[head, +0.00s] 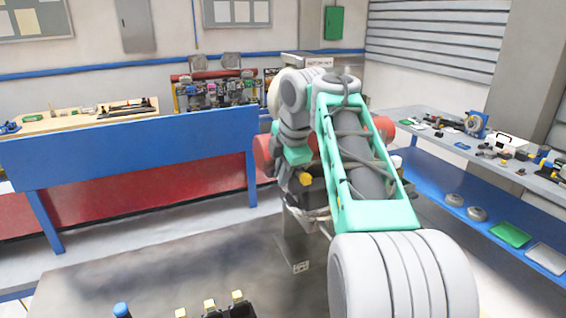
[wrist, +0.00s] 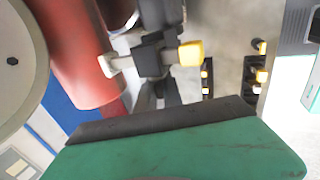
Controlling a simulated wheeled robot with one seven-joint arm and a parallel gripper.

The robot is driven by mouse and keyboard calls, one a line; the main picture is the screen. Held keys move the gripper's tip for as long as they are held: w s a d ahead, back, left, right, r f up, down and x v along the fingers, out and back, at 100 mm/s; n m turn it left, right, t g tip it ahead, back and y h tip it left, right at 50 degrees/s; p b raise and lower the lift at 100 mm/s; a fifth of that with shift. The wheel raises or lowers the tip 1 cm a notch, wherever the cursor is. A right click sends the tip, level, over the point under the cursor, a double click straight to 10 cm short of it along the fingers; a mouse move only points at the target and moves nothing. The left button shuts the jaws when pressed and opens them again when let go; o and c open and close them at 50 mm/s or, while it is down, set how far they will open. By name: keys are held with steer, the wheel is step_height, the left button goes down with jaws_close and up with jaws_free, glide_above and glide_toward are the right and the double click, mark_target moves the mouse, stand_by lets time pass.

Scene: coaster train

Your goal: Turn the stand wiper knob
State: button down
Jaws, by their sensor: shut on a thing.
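The stand wiper knob (wrist: 190,53) shows in the wrist view as a yellow end on a dark hub, with a pale stub on the left. My gripper (wrist: 158,80) is shut on it, reaching up from behind the green body in the foreground. Its fingertips are partly hidden there. In the head view the yellow knob (head: 306,180) shows just below the green part of my wrist. My arm covers much of the stand. A red cylinder (wrist: 78,50) of the stand is close on the left in the wrist view.
A blue-edged bench (head: 130,152) stands at left. A grey workbench (head: 520,170) with parts stands at right, over a blue lower shelf. Several yellow-tipped black pieces and a blue-capped item (head: 121,310) sit at the front. The grey surface (head: 150,265) around them is largely clear.

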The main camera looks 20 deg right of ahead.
steer(key=shift+f+g, duration=0.1)
steer(key=shift+g, duration=0.2)
steer(key=c, duration=1.5)
jaws_free()
steer(key=shift+v, duration=0.85)
steer(key=shift+s+r, duration=0.3)
steer(key=shift+r, duration=0.35)
steer(key=s, duration=1.2)
